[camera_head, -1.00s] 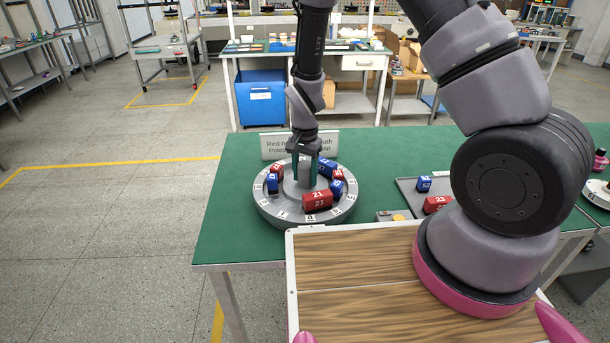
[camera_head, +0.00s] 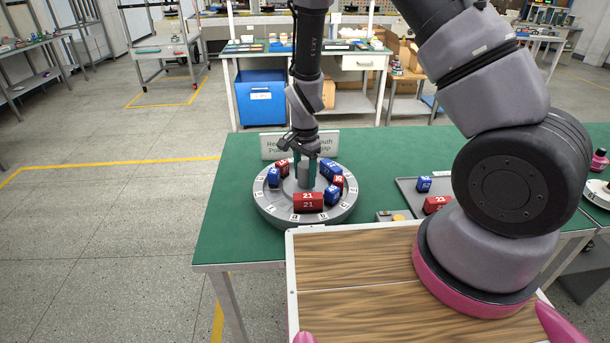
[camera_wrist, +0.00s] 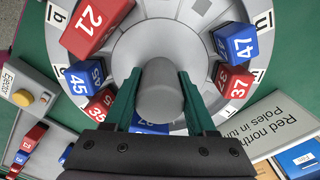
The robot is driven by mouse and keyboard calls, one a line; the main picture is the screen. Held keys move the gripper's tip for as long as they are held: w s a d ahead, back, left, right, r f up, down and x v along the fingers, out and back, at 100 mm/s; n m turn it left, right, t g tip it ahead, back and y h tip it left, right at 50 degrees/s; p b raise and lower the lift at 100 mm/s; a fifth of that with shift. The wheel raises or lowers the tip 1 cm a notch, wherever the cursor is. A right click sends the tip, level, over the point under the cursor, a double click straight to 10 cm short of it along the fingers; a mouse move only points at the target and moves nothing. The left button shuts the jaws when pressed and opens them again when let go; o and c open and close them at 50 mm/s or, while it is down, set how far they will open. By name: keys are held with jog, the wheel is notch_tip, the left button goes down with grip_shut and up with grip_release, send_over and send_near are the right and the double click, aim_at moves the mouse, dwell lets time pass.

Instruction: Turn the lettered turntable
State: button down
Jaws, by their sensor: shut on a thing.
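The round grey turntable (camera_head: 305,222) stands on the green bench with letter tiles around its rim. Its central grey post (camera_head: 304,176) also shows in the wrist view (camera_wrist: 160,88). My gripper (camera_head: 304,172) points down from above, its teal fingers shut on the post, one on each side. Red block 21 (camera_head: 308,202) sits at the front of the turntable. Blue block 45 (camera_wrist: 80,82) and red block 35 (camera_wrist: 100,105) are to its right in the head view. Blue block 47 (camera_wrist: 237,42) and red block 37 (camera_wrist: 237,85) are opposite. Another blue block (camera_wrist: 150,127) is partly hidden by my gripper.
A sign (camera_head: 278,146) stands behind the turntable, partly hidden by my arm. A grey tray (camera_head: 408,184) with red and blue blocks lies right. An ejector box with a yellow button (camera_wrist: 22,97) is near the turntable. Bare bench lies left of the turntable.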

jog(key=shift+w+a+m, duration=0.1)
jog(key=shift+m, duration=5.4)
jog(key=shift+w+m, duration=0.1)
jog(key=shift+m, duration=1.8)
jog(key=shift+c, duration=1.1)
grip_release()
notch_tip(320, 180, up, 11)
jog(key=shift+f, duration=0.1)
